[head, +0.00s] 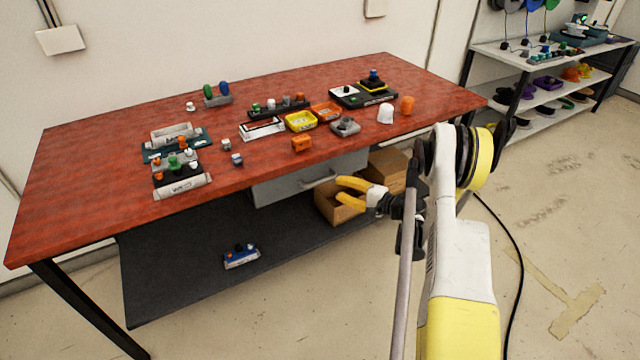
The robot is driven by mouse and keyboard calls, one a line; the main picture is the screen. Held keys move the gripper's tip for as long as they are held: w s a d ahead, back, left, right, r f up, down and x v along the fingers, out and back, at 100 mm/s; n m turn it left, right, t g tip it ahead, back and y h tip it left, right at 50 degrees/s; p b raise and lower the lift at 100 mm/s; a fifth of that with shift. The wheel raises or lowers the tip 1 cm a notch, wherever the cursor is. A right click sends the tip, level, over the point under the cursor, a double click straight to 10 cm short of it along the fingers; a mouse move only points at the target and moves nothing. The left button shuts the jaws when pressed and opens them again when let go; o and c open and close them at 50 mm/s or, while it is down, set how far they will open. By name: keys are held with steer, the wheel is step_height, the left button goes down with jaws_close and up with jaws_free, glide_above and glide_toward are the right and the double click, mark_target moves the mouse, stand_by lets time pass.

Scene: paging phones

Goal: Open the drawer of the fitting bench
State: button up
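The fitting bench has a red top (90,140) and dark legs. Its grey drawer (275,188) hangs under the front edge and looks closed. A pale bar handle (318,182) shows on the drawer front. My gripper (338,189) has yellow fingers spread apart, pointing left, with nothing seen between them. In the picture the fingertips lie just right of the handle. I cannot tell the distance between them in depth, and no contact is clear. My gripper covers part of the area right of the drawer.
Cardboard boxes (388,166) stand on the dark lower shelf (180,270), behind and below my gripper. Floor (560,230) to the right is mostly clear.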

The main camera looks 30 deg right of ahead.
mark_target(321, 182)
steer(key=b+x, duration=0.2)
steer(key=x, duration=0.7)
steer(key=shift+b, duration=0.35)
jaws_close()
